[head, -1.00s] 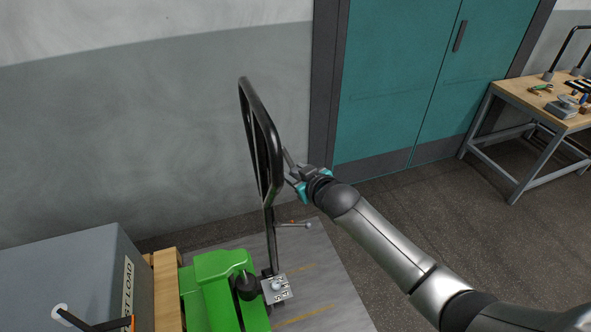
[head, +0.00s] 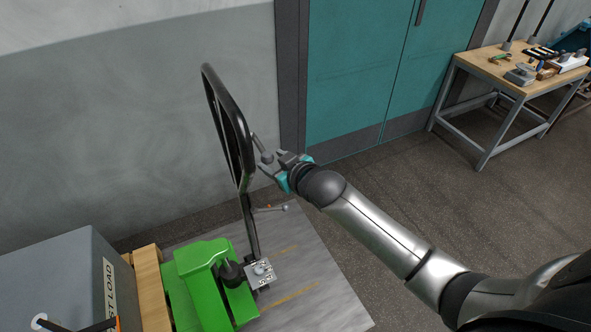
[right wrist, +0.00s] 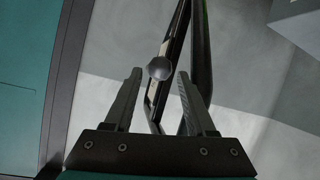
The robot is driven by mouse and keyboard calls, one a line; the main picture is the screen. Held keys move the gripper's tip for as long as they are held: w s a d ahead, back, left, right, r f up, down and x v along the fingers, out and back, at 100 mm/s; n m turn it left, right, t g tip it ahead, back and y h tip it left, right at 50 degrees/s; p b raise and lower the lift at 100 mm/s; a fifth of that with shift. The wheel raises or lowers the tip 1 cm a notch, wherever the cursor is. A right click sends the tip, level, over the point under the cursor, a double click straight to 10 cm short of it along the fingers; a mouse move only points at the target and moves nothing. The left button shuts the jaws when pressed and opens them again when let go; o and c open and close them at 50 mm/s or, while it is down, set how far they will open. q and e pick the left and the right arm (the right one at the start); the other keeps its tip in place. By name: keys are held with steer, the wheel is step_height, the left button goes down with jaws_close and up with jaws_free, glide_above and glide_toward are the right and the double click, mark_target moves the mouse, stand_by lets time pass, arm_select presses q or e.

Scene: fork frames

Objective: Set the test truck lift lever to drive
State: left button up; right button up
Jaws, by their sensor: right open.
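The green test truck (head: 205,265) stands at the lower middle of the head view, with its black loop handle (head: 222,110) rising from it. A short lever with a grey ball knob (head: 286,207) and an orange mark sticks out to the right low on the handle. My right gripper (head: 258,152) is open and empty, just right of the handle loop and above that lever. In the right wrist view a grey ball knob (right wrist: 160,68) appears between the open fingers, in front of the handle bars; I cannot tell how far off it is. My left gripper is out of view.
A grey load box (head: 55,265) sits on a wooden pallet (head: 146,272) at the left. A metal plate with markings (head: 262,273) is at the handle's foot. A teal double door (head: 350,80) and a workbench (head: 495,65) stand behind. The floor at the right is clear.

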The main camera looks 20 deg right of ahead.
steer(key=v, duration=1.1)
steer(key=shift+f, duration=0.15)
